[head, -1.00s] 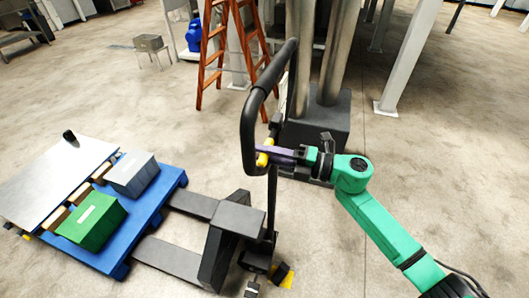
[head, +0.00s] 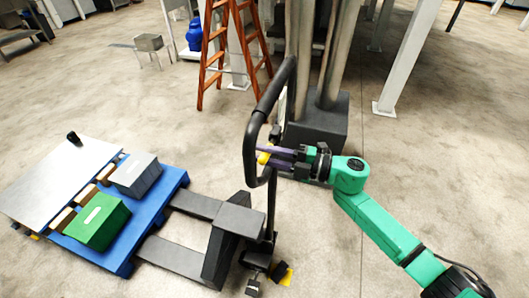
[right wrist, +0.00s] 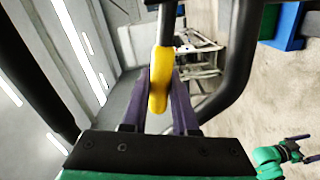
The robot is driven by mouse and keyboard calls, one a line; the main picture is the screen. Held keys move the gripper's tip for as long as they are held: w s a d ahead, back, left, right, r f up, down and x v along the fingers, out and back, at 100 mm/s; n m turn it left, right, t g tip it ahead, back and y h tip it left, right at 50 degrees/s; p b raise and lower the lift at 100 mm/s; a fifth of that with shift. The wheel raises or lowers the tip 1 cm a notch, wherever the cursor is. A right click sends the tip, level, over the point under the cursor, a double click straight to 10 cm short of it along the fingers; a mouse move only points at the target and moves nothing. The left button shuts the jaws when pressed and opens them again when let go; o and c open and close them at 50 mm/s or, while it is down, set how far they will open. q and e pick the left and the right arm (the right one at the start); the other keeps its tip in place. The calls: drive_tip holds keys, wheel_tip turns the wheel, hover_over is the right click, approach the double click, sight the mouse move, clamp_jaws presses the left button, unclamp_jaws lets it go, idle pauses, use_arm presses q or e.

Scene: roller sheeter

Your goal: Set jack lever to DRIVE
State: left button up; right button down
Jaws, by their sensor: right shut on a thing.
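The pallet jack (head: 233,222) stands at centre with its forks under a blue pallet. Its black handle loop (head: 252,150) rises on a tilted shaft. The yellow jack lever (head: 263,158) sits inside the loop; it also shows in the right wrist view (right wrist: 159,80). My right gripper (head: 275,157) reaches in from the right and is shut on the lever, one purple finger on each side of it. The lever's setting marks cannot be read. My left gripper (right wrist: 308,149) shows small at the right wrist view's lower right edge, its fingers apart; the head view does not show it.
An orange ladder (head: 213,55) and a dark column base (head: 318,125) stand behind the handle.

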drive_tip(key=c, duration=1)
unclamp_jaws()
drive_tip(key=shift+o, duration=0.2)
drive_tip(key=shift+d+f, duration=0.1)
drive_tip(key=shift+s+d, duration=0.15)
drive_tip(key=shift+d, duration=0.2)
drive_tip(key=b+v, duration=0.5)
drive_tip(key=v, duration=0.8)
drive_tip(key=shift+d, duration=0.3)
drive_tip(key=shift+s, duration=0.1)
